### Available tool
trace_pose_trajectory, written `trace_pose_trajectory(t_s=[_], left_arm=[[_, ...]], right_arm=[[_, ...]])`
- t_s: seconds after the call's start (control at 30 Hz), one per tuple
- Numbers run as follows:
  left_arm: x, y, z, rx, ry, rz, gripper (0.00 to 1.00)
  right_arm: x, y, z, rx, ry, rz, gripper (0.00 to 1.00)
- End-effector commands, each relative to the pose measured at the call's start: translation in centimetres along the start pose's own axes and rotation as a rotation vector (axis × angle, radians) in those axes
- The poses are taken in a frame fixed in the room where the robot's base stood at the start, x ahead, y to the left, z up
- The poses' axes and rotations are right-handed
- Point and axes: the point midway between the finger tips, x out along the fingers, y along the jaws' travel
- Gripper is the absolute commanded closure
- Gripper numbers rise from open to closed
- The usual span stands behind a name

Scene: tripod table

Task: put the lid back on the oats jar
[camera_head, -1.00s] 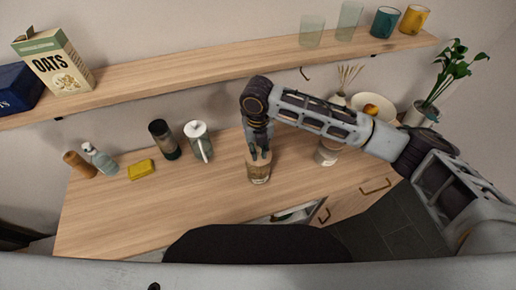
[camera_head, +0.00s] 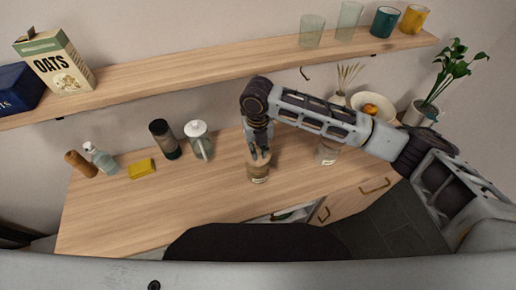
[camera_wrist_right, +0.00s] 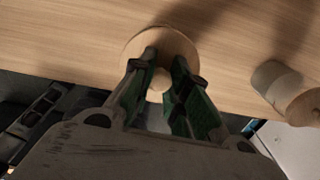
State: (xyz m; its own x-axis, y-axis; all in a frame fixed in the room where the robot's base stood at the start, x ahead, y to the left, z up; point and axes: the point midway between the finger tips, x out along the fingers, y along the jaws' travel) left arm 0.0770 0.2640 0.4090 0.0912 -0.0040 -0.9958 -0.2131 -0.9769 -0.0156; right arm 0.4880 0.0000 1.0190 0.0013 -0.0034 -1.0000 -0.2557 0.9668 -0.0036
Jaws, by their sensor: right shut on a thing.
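The oats jar (camera_head: 258,174) stands near the front edge of the wooden counter, its body clear with pale brown contents. My right gripper (camera_head: 260,156) points down right over it. In the right wrist view, my right gripper (camera_wrist_right: 160,78) is shut on the knob of a round, light wooden lid (camera_wrist_right: 163,38). The lid is at the jar's mouth in the head view; whether it rests on the rim or hovers slightly above is too small to tell. The lid hides the jar in the wrist view. My left gripper is not in view.
A second jar (camera_head: 328,154) stands to the right, partly behind my arm. The shelf (camera_head: 200,75) holds an oats box (camera_head: 62,66) and glasses. The counter's front left is clear.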

Motion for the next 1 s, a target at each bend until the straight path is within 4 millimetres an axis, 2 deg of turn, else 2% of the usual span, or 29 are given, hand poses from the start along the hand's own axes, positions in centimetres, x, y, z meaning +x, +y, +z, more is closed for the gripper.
trace_pose_trajectory(t_s=[1.0], left_arm=[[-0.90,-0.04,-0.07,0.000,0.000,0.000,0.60]], right_arm=[[0.01,0.02,-0.01,0.000,0.000,0.000,1.00]])
